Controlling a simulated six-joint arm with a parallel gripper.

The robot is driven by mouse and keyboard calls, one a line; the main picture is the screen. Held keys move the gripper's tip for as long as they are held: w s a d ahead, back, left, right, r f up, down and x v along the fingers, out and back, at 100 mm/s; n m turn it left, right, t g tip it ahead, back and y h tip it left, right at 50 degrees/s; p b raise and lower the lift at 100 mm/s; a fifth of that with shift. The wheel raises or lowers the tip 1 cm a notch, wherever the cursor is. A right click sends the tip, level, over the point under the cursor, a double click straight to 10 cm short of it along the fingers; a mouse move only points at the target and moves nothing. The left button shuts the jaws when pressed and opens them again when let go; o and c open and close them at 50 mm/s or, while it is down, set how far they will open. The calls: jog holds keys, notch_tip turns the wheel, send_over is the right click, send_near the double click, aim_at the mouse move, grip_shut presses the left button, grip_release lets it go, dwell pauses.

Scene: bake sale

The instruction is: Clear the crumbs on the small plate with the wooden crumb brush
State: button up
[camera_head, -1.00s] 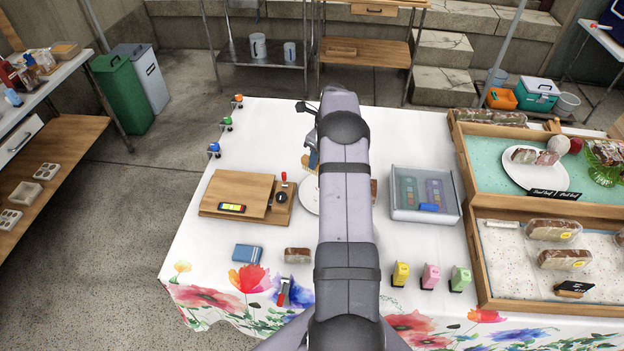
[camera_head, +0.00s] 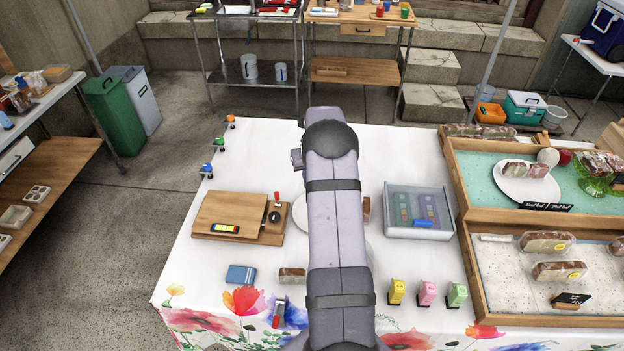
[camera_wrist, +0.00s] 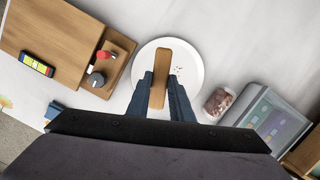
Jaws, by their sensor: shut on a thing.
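The small white plate (camera_wrist: 196,64) lies on the table in the wrist view, with a few dark crumbs (camera_wrist: 178,69) right of its middle. Its left part also shows beside my arm in the head view (camera_head: 300,214). My gripper (camera_wrist: 162,88) is shut on the wooden crumb brush (camera_wrist: 160,72), one finger on each side of its handle. The brush is over the plate, left of the crumbs. Its bristles are hidden, and I cannot tell whether they touch the plate. My arm hides the gripper and brush in the head view.
A wooden board and scale (camera_head: 232,216) stand close left of the plate. A wrapped loaf (camera_wrist: 218,101) and a clear-lidded box (camera_head: 418,230) are to the right. Wooden display trays (camera_head: 466,262) fill the right side.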

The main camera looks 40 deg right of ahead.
jog(key=shift+s+b+x, duration=0.2)
jog(key=shift+b+x, duration=0.6)
jog(key=shift+x, duration=0.35)
jog(key=shift+s+b+x, duration=0.25)
jog(key=shift+b+x, duration=0.5)
jog(key=shift+x, duration=0.4)
jog(key=shift+a, duration=0.15)
